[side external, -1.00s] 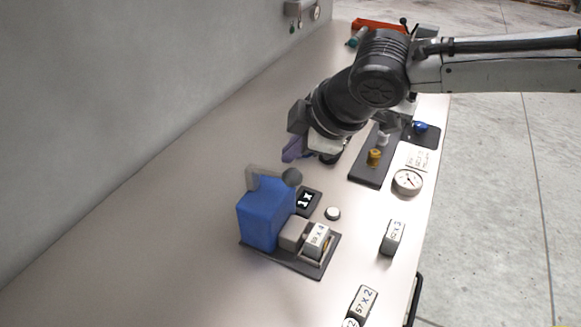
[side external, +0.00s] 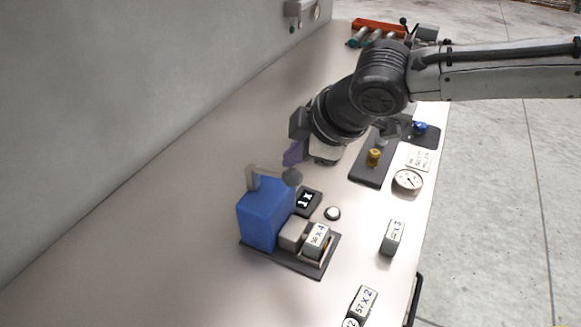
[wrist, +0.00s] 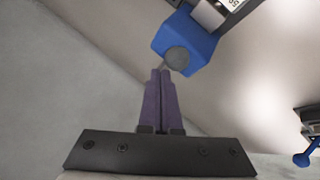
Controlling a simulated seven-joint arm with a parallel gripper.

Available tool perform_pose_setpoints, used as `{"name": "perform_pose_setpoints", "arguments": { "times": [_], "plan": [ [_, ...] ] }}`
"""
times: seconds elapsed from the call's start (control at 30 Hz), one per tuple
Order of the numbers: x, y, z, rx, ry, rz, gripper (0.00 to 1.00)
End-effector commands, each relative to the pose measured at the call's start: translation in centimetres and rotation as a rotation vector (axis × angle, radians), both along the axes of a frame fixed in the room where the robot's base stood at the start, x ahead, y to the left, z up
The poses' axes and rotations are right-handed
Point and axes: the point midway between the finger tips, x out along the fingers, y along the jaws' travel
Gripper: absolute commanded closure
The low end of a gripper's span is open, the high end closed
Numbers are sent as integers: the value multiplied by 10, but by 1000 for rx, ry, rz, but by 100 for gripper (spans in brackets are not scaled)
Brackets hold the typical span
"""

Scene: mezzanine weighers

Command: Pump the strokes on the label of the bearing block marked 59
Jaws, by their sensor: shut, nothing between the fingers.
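A small black sign (side external: 308,201) beside the box reads 1x. In the wrist view the fingertips (wrist: 161,73) point at the ball (wrist: 177,58), apparently close; contact is unclear.
Loose labelled blocks stand to the right: one reads 57 x 2 (side external: 363,302), another (side external: 393,238) is hard to read. A round white button (side external: 332,213) is near the sign. A gauge (side external: 407,181) and a dark plate with a yellow knob (side external: 374,157) lie behind.

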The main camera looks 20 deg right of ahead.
Motion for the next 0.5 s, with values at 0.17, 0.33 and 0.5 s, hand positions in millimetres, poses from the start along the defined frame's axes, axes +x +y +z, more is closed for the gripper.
{"name": "perform_pose_setpoints", "arguments": {
  "times": [0.17,0.33,0.5],
  "plan": [
    [0,0,-2,0,0,0,100],
    [-1,-1,-4,-1,0,0,100],
    [-1,-1,-6,-2,0,0,100]
  ]
}}
